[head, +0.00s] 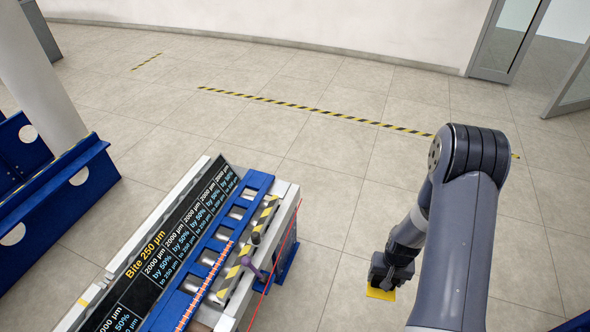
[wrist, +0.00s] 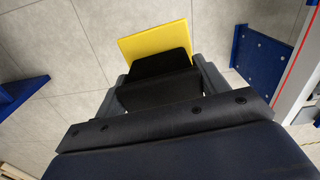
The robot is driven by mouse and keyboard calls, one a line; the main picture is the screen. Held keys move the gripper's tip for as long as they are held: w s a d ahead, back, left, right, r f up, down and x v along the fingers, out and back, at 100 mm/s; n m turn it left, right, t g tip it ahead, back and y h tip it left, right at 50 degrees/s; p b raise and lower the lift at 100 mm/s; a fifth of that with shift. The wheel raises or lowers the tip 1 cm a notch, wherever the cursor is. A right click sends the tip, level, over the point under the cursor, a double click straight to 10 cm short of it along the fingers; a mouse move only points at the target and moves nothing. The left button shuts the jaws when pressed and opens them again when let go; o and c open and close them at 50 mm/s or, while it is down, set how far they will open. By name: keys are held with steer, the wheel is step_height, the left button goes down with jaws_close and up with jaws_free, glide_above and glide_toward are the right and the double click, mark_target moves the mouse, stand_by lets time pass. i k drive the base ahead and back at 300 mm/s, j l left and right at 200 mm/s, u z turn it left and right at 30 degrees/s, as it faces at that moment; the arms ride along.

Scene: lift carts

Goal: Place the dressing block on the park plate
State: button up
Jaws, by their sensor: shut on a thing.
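My gripper (head: 391,270) hangs at the right in the head view, over open floor and apart from the cart. It is shut on the dressing block (head: 380,293), whose yellow part shows below the jaws. In the wrist view my gripper (wrist: 166,80) has its two grey fingers on either side of a black part, with the block's flat yellow part (wrist: 156,36) beyond it. I take the yellow and black piece to be the dressing block. I cannot pick out the park plate for certain in either view.
A cart with blue rails (head: 250,190), rollers and a black lettered board (head: 165,255) stands at lower centre. A purple-handled lever (head: 250,266) and striped bars sit along its right side. Blue frames (head: 60,185) stand at left. Tiled floor between the cart and my arm is clear.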

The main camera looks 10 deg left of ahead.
mark_target(258, 178)
steer(key=i+l, duration=0.2)
steer(key=i, duration=0.25)
steer(key=i+l+z, duration=0.15)
steer(key=i, duration=0.3)
steer(key=i+l, duration=0.2)
steer(key=i, duration=0.25)
steer(key=i+u, duration=0.35)
steer(key=i+l+u, duration=0.15)
steer(key=i+u, duration=0.25)
steer(key=i+l+u, duration=0.2)
steer(key=u, duration=0.15)
steer(key=i+u, duration=0.15)
steer(key=u, duration=0.25)
steer(key=i+l+u, duration=0.1)
steer(key=u, duration=0.25)
steer(key=i+l+u, duration=0.1)
steer(key=u, duration=0.3)
steer(key=i+l+u, duration=0.15)
steer(key=u, duration=0.25)
steer(key=i+l+u, duration=0.15)
steer(key=u, duration=0.2)
steer(key=i+l+u, duration=0.4)
steer(key=u, duration=0.25)
steer(key=l, duration=0.1)
